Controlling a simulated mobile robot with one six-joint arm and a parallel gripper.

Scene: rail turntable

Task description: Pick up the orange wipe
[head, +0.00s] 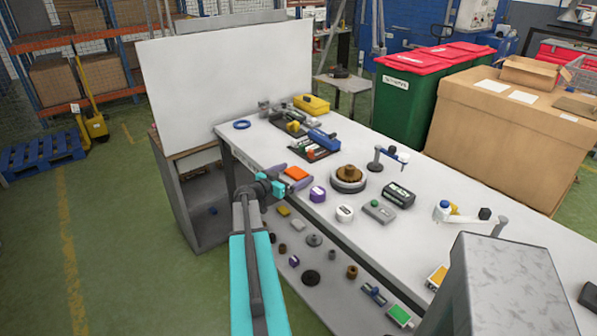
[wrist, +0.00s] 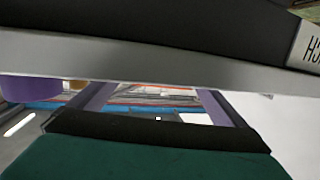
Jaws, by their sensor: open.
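The orange wipe (head: 297,173) is a small flat orange piece on the white bench top near its front left edge, in the head view. My gripper (head: 294,175) has its two purple fingers spread apart, one on either side of the wipe in that view. I cannot tell its height above the bench or whether it touches the wipe. In the wrist view my gripper (wrist: 155,92) also shows its purple fingers apart, with a grey band crossing in front of the tips. I cannot make out the wipe surely there.
A purple round container (head: 317,194) stands just right of my gripper. A round metal base with a brown gear (head: 348,178) and a dark tray (head: 312,150) lie beyond. A lower shelf (head: 325,262) holds small parts. A white board (head: 225,85) stands behind, left.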

